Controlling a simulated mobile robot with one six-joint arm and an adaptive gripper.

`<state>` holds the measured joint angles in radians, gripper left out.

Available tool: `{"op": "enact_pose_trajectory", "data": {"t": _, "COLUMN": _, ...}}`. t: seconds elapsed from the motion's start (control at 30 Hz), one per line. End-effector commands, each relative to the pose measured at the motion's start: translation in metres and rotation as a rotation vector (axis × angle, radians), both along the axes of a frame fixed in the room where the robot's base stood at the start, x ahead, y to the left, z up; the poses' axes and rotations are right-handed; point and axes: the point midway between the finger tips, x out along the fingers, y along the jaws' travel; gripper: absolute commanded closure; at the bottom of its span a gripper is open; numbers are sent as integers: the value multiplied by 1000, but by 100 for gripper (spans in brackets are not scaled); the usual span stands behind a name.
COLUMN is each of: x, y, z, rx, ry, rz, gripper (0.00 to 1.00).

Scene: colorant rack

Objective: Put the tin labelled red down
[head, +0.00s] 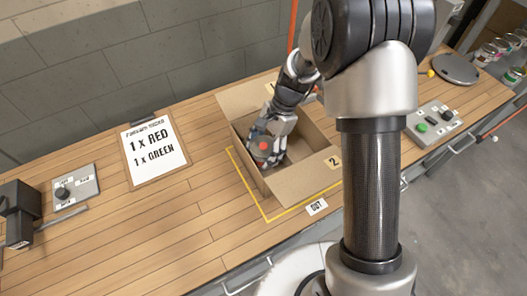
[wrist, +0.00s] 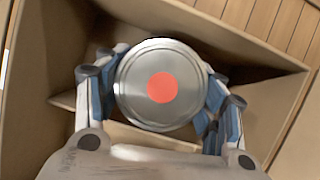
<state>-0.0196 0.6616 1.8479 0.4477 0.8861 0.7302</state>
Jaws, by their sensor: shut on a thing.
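The tin (wrist: 135,100) is silver with a red dot on its round lid. My gripper (wrist: 160,92) is shut on it, with a finger on each side. In the head view the tin (head: 263,147) and my gripper (head: 266,143) are inside the open cardboard box (head: 292,198). The lid faces the wrist camera. The tin's lower part is hidden, and I cannot tell whether it touches the box floor. The box walls (wrist: 35,95) surround the gripper in the wrist view.
The box stands within a yellow outline (head: 262,207) beside an OUT label (head: 317,207). A sign (head: 153,152) reads 1 x RED, 1 x GREEN. A control panel (head: 434,122) stands to the right, a switch box (head: 76,187) to the left. Raised box flaps flank the opening.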

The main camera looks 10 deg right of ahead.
Motion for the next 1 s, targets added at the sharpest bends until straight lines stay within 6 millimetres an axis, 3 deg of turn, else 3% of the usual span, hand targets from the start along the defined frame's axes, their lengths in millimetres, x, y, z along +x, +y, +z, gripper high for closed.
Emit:
{"op": "enact_pose_trajectory", "data": {"t": 0.37, "x": 1, "y": 0, "z": -5, "rx": 0, "ry": -2, "rz": 0, "gripper": 72}}
{"op": "enact_pose_trajectory", "data": {"t": 0.4, "x": 1, "y": 0, "z": -5, "rx": 0, "ry": -2, "rz": 0, "gripper": 37}}
{"op": "enact_pose_trajectory", "data": {"t": 0.7, "x": 1, "y": 0, "z": -5, "rx": 0, "ry": -2, "rz": 0, "gripper": 17}}
{"op": "enact_pose_trajectory", "data": {"t": 1.0, "x": 1, "y": 0, "z": -5, "rx": 0, "ry": -2, "rz": 0, "gripper": 17}}
